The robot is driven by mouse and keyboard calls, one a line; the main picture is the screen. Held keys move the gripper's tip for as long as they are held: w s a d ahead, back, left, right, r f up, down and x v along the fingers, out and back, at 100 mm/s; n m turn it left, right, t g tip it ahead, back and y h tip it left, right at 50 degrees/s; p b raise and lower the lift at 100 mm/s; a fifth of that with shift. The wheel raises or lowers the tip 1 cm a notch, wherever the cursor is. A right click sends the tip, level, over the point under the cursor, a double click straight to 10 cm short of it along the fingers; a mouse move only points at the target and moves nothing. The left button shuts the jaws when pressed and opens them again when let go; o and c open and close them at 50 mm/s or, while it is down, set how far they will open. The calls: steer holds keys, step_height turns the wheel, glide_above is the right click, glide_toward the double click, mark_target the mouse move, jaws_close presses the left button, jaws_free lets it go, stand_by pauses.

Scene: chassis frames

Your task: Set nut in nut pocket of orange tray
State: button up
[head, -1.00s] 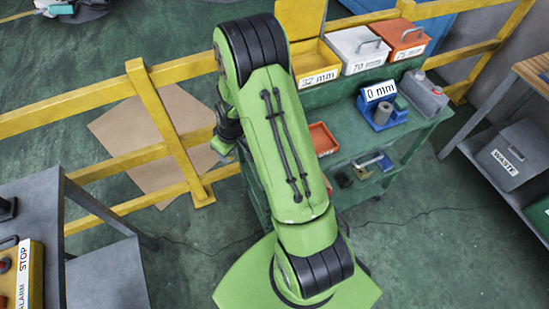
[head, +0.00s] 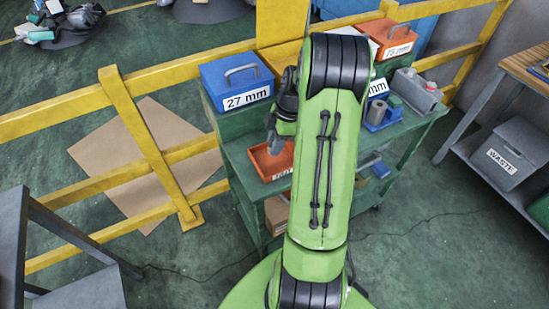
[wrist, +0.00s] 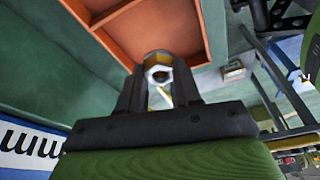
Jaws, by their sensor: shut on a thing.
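The orange tray (head: 256,168) lies on the green cart's shelf, with a small white label on its front that is too small to read. In the wrist view the tray (wrist: 190,22) fills the top, and a divider splits it. My gripper (head: 274,146) is above the tray in the head view. In the wrist view my gripper (wrist: 158,76) is shut on a metal hex nut (wrist: 158,73), which is in front of the tray's edge; whether it touches the tray cannot be told. The nut is not discernible in the head view.
A blue 27 mm box (head: 238,80) stands on the cart's (head: 222,118) upper level, left of my arm. An orange 75 mm box (head: 391,38) is at the back right. A blue holder with a grey cylinder (head: 377,113) stands right of my arm. A yellow railing (head: 150,75) runs behind.

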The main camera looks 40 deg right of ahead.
mark_target(275, 160)
steer(key=shift+f+b, duration=0.5)
steer(key=shift+f, duration=2.05)
steer(key=o, duration=1.1)
steer(key=shift+c, duration=0.2)
steer(key=shift+r, duration=0.15)
